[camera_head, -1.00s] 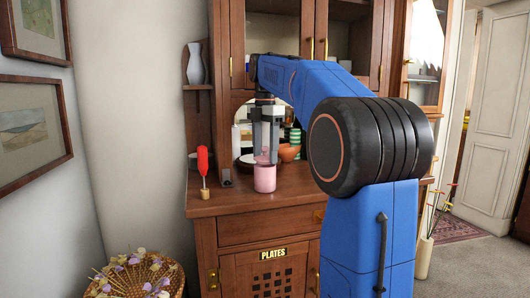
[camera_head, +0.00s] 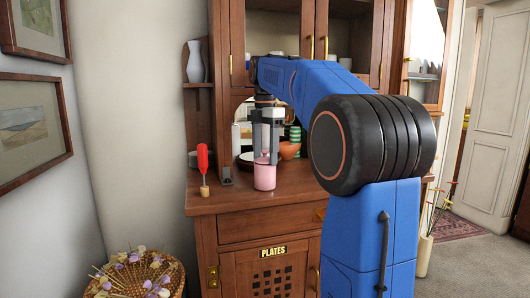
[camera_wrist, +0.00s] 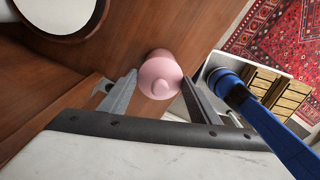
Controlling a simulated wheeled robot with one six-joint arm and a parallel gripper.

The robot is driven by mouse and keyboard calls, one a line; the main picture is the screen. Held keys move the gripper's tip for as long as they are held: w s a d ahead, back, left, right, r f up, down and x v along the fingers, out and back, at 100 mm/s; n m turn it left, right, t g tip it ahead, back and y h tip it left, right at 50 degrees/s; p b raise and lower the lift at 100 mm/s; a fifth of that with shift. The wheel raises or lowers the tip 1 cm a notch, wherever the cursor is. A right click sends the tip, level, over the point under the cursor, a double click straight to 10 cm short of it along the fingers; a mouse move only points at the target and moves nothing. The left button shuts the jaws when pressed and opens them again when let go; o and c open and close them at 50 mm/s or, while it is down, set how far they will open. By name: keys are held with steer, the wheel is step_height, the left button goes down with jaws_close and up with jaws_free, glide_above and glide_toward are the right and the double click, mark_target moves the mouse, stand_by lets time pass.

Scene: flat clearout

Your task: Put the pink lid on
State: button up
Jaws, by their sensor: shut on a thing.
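A pink jar (camera_head: 265,179) stands upright on the wooden cabinet's counter. The pink lid (camera_head: 263,160), with a small knob, is at the jar's mouth, and the two look in contact, though the fingers partly hide the seam. My gripper (camera_head: 265,152) points straight down above the jar and is shut on the lid. In the wrist view the round lid (camera_wrist: 158,76) with its knob shows between my gripper's fingers (camera_wrist: 160,88) and hides most of the jar.
A small dark stand (camera_head: 227,175) is close left.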

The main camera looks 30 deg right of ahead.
steer(key=shift+f, duration=0.3)
steer(key=o, duration=1.1)
steer(key=shift+r, duration=0.1)
step_height(320, 180, up, 12)
steer(key=shift+f, duration=0.1)
